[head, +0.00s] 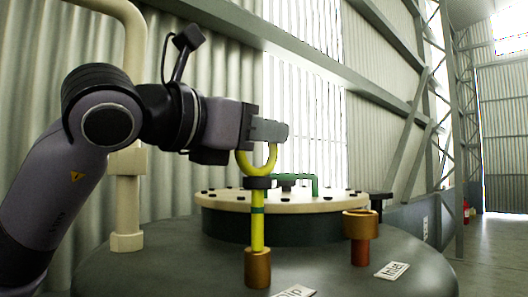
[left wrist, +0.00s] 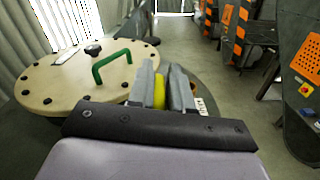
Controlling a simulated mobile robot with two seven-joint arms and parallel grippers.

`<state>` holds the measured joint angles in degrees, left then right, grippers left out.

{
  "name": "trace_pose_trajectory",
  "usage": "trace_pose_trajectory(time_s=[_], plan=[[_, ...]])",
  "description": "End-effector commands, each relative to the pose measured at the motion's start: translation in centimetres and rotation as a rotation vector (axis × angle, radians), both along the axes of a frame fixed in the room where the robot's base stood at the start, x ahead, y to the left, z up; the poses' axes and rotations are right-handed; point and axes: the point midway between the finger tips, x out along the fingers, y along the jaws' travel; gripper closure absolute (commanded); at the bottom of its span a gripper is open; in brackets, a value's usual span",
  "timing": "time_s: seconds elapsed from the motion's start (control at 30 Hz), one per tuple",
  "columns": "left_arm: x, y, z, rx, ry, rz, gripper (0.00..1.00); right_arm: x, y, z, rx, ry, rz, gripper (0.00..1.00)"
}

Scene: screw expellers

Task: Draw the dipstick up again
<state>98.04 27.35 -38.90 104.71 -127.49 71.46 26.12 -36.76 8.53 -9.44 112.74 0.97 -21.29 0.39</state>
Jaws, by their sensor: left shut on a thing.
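The dipstick (head: 258,232) is a yellow rod with a green band, a dark collar and a curved yellow handle at its top. It stands upright, its lower end inside a brass tube (head: 257,268) on the tank top beside a label reading "Dip". The collar is well above the tube, with rod showing between them. My left gripper (head: 268,132) is shut on the yellow handle. In the left wrist view the yellow handle (left wrist: 159,92) shows between the two fingers. The lower end of the rod is hidden in the tube. My right gripper is not in view.
A cream round lid (head: 330,201) with bolts and a green handle (head: 314,183) stands behind the dipstick. A brass inlet fitting (head: 360,238) rises to the right, with a label (head: 391,270). A cream pipe (head: 127,200) stands at the left. Above the tank looks clear.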

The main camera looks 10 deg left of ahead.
Motion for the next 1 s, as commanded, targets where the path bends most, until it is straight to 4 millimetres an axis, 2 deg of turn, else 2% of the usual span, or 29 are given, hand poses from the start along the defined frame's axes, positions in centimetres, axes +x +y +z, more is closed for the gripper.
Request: trace_pose_trajectory(time_s=[0.03, 0.1, 0.3, 0.4, 0.6, 0.93, 0.97, 1.0], plan=[[0.0, 0.2, 2.5, -0.005, -0.005, 0.006, 1.0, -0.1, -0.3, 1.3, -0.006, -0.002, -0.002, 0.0], [0.0, 0.2, 4.3, -0.005, -0.006, 0.005, 1.0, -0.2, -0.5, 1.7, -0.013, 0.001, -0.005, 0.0], [0.0, 0.3, 8.2, -0.005, -0.006, 0.006, 1.0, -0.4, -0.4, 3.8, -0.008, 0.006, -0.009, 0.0], [0.1, 0.3, 9.4, -0.004, -0.006, 0.007, 1.0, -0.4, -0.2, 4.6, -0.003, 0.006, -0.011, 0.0], [0.1, 0.3, 10.4, -0.005, -0.007, 0.006, 1.0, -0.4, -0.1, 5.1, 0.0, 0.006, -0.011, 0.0], [0.1, 0.3, 10.4, -0.005, -0.007, 0.007, 1.0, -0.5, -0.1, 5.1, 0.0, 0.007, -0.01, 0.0], [0.1, 0.3, 10.4, -0.005, -0.007, 0.006, 0.78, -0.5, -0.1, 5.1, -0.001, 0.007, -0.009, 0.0], [0.1, 0.3, 10.4, -0.005, -0.007, 0.006, 0.65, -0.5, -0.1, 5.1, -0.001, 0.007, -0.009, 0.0]])
